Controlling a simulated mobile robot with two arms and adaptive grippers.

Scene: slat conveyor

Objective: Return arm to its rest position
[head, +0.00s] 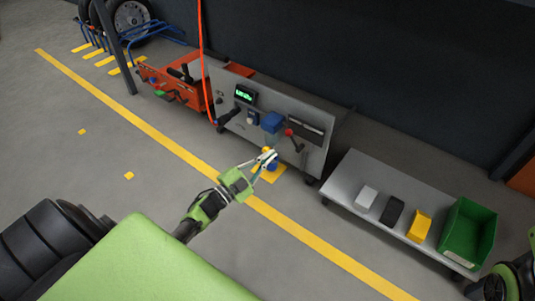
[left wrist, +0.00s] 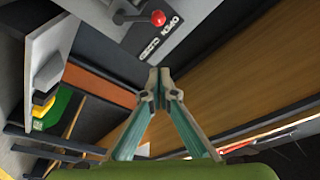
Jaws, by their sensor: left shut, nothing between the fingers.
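My left gripper (head: 267,158) reaches out from my green arm in the head view, in front of the grey machine panel (head: 268,118). Its fingers are shut with nothing between them. The closed fingertips also show in the left wrist view (left wrist: 159,82). A lever with a red knob (head: 289,132) is on the panel just beyond the gripper; the red knob also shows at the top of the left wrist view (left wrist: 158,18).
A low grey bench (head: 350,183) at the right bears a white block (head: 366,197), a black block (head: 392,212), a yellow block (head: 419,226) and a green bin (head: 468,234). An orange cart (head: 178,84) stands left of the panel. The floor at left is mostly clear.

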